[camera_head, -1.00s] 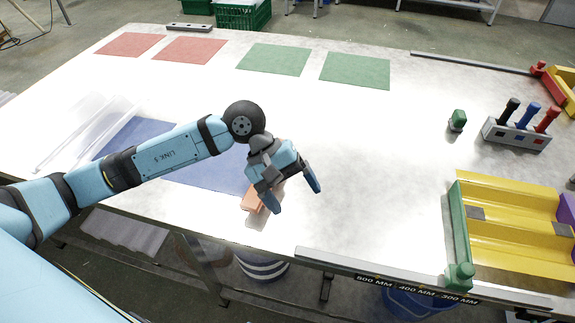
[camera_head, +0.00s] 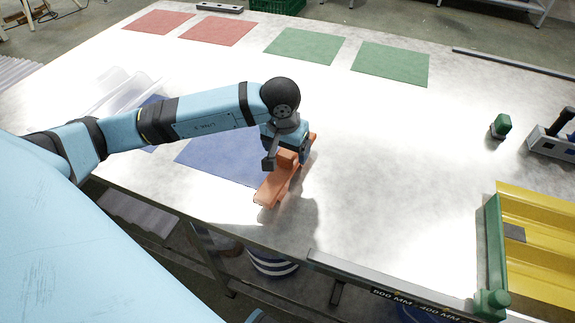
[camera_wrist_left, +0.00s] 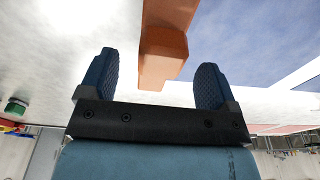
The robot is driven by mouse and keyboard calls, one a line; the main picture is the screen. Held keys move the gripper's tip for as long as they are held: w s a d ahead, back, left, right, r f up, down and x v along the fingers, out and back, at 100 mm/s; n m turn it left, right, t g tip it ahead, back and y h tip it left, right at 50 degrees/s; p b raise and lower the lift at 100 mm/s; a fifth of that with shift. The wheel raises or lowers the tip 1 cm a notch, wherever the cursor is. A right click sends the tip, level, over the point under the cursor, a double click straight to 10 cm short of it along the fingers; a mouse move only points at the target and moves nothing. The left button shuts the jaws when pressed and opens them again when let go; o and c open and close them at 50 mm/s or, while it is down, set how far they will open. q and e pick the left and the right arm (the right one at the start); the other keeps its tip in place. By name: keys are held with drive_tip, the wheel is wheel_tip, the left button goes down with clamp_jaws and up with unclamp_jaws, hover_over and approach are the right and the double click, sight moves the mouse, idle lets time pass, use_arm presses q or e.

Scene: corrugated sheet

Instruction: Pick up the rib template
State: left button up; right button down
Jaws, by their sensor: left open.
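The rib template, an orange piece with a raised block (camera_head: 270,191), lies on the table near its front edge, beside the blue mat. My left gripper (camera_head: 287,158) is open above it, pointing down, with the fingers on either side of the raised block. In the left wrist view the template's block (camera_wrist_left: 163,50) shows between the two open fingertips (camera_wrist_left: 156,68), with gaps on both sides. Part of the template is hidden by the gripper in the head view. My right gripper is not in view.
A blue mat (camera_head: 215,162) lies behind the template and clear corrugated sheets (camera_head: 130,88) lie at the left. A yellow corrugated sheet in a green-ended fixture (camera_head: 494,245) stands at the right. A small green-topped item (camera_head: 502,124) stands farther back. The middle of the table is clear.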

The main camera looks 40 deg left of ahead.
use_arm(q)
drive_tip(key=f, duration=0.2)
drive_tip(key=w+f, duration=0.1)
drive_tip(key=f, duration=0.2)
drive_tip(key=shift+a, duration=0.15)
drive_tip(key=c, duration=1.1)
